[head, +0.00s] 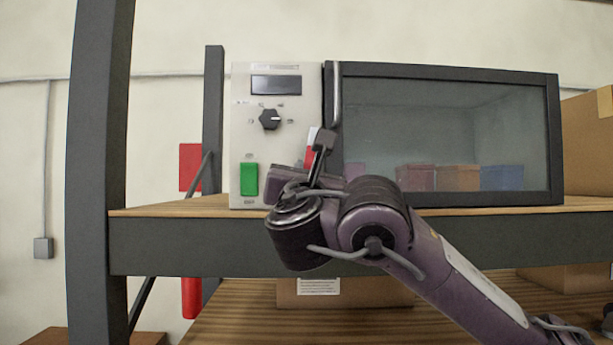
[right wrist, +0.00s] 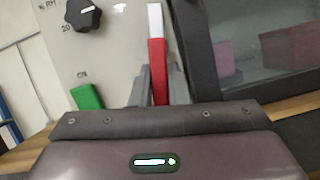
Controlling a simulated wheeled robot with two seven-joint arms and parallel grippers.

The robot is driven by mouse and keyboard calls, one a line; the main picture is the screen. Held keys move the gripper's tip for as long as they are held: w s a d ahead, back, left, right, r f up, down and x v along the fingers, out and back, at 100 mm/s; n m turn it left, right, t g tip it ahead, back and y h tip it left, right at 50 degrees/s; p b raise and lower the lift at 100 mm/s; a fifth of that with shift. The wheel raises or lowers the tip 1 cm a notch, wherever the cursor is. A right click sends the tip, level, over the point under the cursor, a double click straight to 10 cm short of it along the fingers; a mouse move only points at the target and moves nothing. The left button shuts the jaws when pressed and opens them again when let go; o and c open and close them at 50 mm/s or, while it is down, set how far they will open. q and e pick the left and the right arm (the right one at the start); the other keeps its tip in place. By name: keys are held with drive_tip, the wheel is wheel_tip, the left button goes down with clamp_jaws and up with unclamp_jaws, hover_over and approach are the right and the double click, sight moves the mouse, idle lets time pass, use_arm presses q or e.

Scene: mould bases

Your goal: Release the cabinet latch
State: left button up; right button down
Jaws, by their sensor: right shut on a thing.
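The cabinet has a dark-framed glass door (head: 440,130) and a pale control panel (head: 243,140) on its left. The latch is a red lever with a white upper end, seen in the right wrist view (right wrist: 157,62); in the head view only a part of the latch (head: 310,155) shows behind my gripper. My right gripper (head: 321,142) is at the panel's right edge beside the door. Its fingers are shut on the red latch, one on each side. The latch's lower end is hidden by the gripper. The door looks closed. My left gripper is not in view.
A black knob (head: 270,119), a dark display (head: 276,85) and a green switch (head: 249,179) are on the panel. A vertical handle bar (head: 337,95) stands close above my gripper. A dark shelf post (head: 98,150) rises at left. A cardboard box (head: 588,140) stands right.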

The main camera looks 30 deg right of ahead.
drive_tip(key=shift+s+d+f+n+t+y+b, duration=0.1)
drive_tip(key=shift+d+n+t+y+b, duration=0.1)
drive_tip(key=shift+n+b, duration=0.3)
drive_tip(key=shift+s+d+f+n+t+y+b, duration=0.1)
drive_tip(key=shift+n+t+y+b, duration=0.15)
drive_tip(key=shift+n, duration=0.35)
drive_tip(key=shift+r+n+y, duration=0.15)
drive_tip(key=shift+n+y, duration=0.2)
drive_tip(key=shift+n, duration=0.25)
drive_tip(key=c, duration=1.4)
unclamp_jaws()
drive_tip(key=b+v, duration=0.7)
drive_tip(key=b, duration=0.3)
drive_tip(key=shift+s+a+f+b, duration=0.2)
drive_tip(key=shift+b, duration=0.15)
